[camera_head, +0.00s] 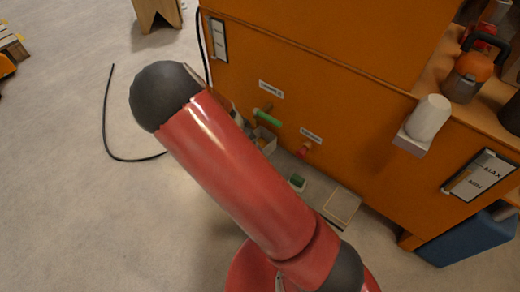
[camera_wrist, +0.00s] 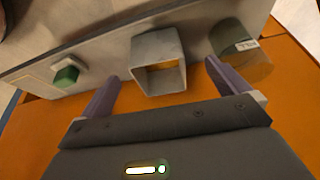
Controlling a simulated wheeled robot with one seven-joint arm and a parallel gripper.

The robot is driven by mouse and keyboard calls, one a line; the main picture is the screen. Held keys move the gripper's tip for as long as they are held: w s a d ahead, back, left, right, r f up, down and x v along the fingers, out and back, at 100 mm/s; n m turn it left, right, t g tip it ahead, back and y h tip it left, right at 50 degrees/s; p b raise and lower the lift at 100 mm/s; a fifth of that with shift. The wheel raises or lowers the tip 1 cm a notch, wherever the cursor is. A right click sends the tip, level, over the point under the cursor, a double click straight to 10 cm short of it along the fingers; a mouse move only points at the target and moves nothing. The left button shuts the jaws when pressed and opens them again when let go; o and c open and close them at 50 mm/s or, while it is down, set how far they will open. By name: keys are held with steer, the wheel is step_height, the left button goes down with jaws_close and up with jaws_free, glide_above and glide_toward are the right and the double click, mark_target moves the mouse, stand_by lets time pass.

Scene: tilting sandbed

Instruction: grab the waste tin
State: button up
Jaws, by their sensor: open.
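The waste tin, as far as I can tell, is a square grey open box (camera_wrist: 160,82) in the wrist view, standing on a pale ledge. It also shows in the head view as a small grey box (camera_head: 267,143) low by the orange cabinet, partly hidden by my red arm. My gripper (camera_wrist: 162,70) is open, with its two purple fingers spread to the left and right of the tin. The tin lies between and slightly beyond the fingertips, and I see no clear contact. In the head view my arm hides most of the gripper.
A green block (camera_wrist: 66,76) sits on the ledge left of the tin, and a dark cylinder with a small label (camera_wrist: 228,38) stands to the right. A black cable lies on the left floor.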

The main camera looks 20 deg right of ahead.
steer(key=x, duration=0.2)
steer(key=b+x, duration=0.1)
steer(key=x, duration=0.2)
steer(key=b+x, duration=0.1)
steer(key=x, duration=0.2)
steer(key=shift+s+d, duration=0.15)
steer(key=shift+d, duration=0.2)
steer(key=shift+r, duration=0.1)
steer(key=c, duration=1.2)
steer(key=shift+o, duration=0.2)
steer(key=shift+r, duration=0.1)
